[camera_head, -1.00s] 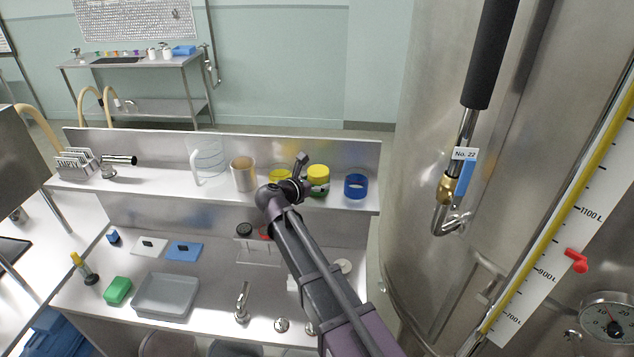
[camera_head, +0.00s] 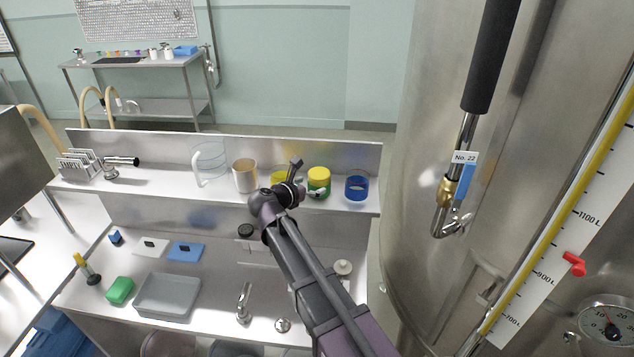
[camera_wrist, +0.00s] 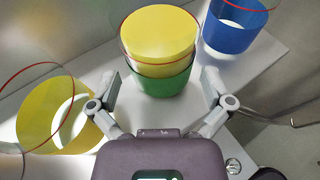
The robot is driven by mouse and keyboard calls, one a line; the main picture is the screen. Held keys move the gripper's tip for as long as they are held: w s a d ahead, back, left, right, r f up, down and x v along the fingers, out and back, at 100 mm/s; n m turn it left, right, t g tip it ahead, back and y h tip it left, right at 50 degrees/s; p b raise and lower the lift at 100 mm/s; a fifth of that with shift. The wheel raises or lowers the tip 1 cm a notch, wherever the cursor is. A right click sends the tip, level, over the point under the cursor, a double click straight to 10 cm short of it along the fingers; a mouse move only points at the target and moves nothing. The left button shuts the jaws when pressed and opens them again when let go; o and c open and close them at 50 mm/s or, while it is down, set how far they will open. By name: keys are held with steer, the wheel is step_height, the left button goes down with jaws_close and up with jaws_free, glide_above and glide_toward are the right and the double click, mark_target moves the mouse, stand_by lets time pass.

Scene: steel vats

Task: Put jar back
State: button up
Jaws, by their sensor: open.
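The jar (camera_head: 319,178), with a yellow top and a green lower band, stands upright on the raised steel shelf (camera_head: 218,186). In the wrist view the jar (camera_wrist: 158,38) is just ahead of my gripper (camera_wrist: 162,88). The gripper is open and empty, with one finger to the left and one to the right of the jar's near side. I cannot tell whether either finger touches it. In the head view my gripper (camera_head: 308,192) is at the jar's lower left, partly hidden by my wrist.
A blue ring-like container (camera_head: 357,188) stands close right of the jar. A yellow one (camera_wrist: 48,112) stands to its left, partly hidden by my arm in the head view. A tan cup (camera_head: 245,176) and a clear jug (camera_head: 210,162) stand farther left. A large steel vat (camera_head: 425,130) bounds the right.

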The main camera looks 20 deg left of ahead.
steer(key=p+v, duration=0.2)
steer(key=v, duration=0.7)
steer(key=shift+s, duration=0.15)
stand_by(0.6)
